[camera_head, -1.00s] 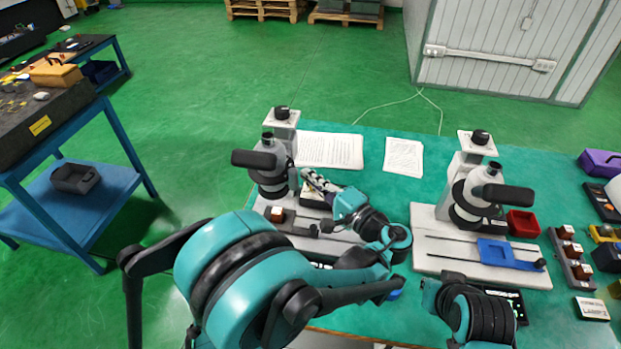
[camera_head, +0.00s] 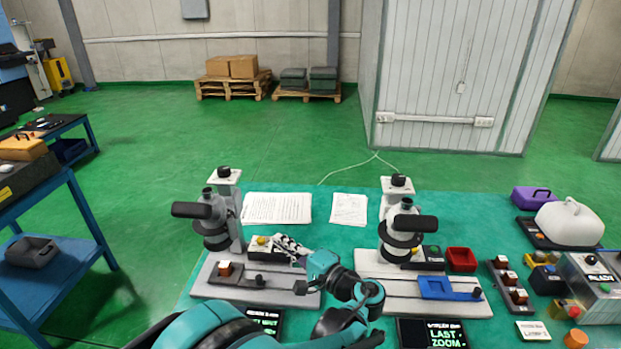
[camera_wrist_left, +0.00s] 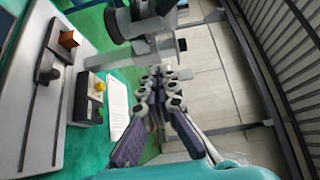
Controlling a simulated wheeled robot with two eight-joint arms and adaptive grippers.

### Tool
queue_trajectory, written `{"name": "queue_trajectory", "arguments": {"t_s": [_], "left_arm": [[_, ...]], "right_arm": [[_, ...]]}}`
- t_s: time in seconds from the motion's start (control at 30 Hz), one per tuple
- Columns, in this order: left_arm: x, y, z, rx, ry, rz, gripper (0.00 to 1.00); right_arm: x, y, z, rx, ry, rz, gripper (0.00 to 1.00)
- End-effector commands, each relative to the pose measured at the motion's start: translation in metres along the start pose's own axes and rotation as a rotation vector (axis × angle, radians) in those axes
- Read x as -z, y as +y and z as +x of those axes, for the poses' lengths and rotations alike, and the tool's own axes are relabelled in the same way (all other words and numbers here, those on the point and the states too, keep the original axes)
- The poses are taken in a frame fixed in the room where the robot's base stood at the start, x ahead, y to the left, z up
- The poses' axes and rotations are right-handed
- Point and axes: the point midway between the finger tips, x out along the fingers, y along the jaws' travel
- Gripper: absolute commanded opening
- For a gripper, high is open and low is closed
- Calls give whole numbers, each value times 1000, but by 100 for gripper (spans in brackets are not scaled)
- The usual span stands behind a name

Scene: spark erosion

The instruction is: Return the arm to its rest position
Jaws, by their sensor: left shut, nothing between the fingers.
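My left gripper (camera_head: 284,241) is over the left part of the green workbench (camera_head: 330,228), close to a small dark box with a yellow button (camera_head: 261,242). I cannot tell whether it touches the box. Its fingers are shut with nothing between them. They also show in the left wrist view (camera_wrist_left: 158,74), with the yellow-button box (camera_wrist_left: 88,100) to their left. My left arm reaches in from the bottom of the head view, its elbow partly cut off. My right gripper is not in view.
A left microscope (camera_head: 212,222) and a right microscope (camera_head: 402,228) stand on pale bases. Papers (camera_head: 277,208) lie behind. Green floor lies beyond.

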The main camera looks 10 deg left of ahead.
Motion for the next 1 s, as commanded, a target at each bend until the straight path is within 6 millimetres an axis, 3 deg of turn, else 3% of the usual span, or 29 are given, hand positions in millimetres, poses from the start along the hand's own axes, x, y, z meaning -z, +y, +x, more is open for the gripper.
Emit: {"name": "queue_trajectory", "arguments": {"t_s": [0.17,0.3,0.4,0.57,0.7,0.83,1.0], "left_arm": [[-26,5,18,-129,-6,-17,0],[-74,22,34,-365,-11,-81,0],[-110,38,31,-546,-13,-162,0],[-159,63,4,-813,-14,-342,0],[-190,80,-32,-1015,-15,-543,0],[-204,89,-63,-1151,-14,-726,0],[-209,92,-86,-1243,-12,-884,0]], "right_arm": [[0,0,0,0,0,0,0],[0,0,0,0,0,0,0],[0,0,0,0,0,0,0],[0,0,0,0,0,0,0],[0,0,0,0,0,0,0],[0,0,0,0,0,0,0],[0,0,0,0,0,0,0]]}}
